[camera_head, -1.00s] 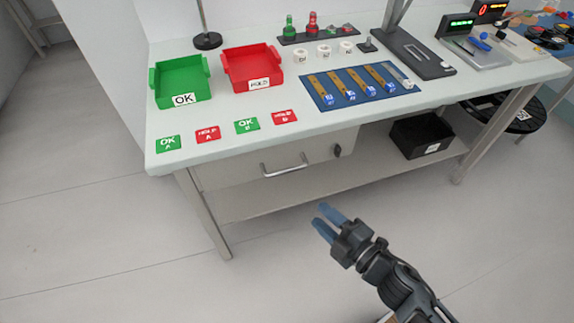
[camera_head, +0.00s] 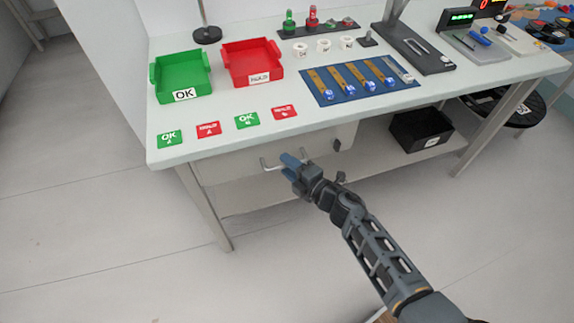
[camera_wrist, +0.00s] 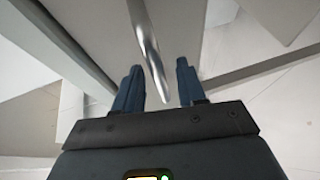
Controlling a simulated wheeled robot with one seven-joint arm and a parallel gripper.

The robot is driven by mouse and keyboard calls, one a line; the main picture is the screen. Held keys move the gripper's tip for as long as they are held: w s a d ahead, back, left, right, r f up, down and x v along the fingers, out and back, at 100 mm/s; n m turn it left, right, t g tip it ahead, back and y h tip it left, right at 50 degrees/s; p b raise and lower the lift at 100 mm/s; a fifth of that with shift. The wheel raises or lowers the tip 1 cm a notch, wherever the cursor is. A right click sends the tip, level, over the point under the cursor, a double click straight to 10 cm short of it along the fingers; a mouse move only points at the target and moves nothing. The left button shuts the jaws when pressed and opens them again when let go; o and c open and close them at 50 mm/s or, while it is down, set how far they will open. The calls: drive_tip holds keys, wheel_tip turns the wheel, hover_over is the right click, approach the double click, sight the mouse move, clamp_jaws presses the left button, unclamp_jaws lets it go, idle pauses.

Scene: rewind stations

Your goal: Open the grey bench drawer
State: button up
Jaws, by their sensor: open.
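The grey bench drawer (camera_head: 235,165) hangs under the front of the bench top and looks closed. Its metal bar handle (camera_head: 268,165) is partly hidden behind my gripper in the head view. My gripper (camera_head: 287,160) is at the handle's right part, with blue fingers apart. In the wrist view, the handle bar (camera_wrist: 147,40) runs down between the two open fingertips (camera_wrist: 158,70), and I see no finger closed on it. Whether a finger touches the bar cannot be told.
The bench top (camera_head: 225,138) juts out just above the drawer and carries a green OK tray (camera_head: 182,95), a red HOLD tray (camera_head: 252,80) and a blue mat (camera_head: 340,97). A black bin (camera_head: 420,128) sits on the lower shelf. The floor in front is clear.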

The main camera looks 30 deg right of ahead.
drive_tip(key=shift+w+a+f, duration=0.1)
drive_tip(key=shift+w, duration=0.35)
clamp_jaws()
idle(0.4)
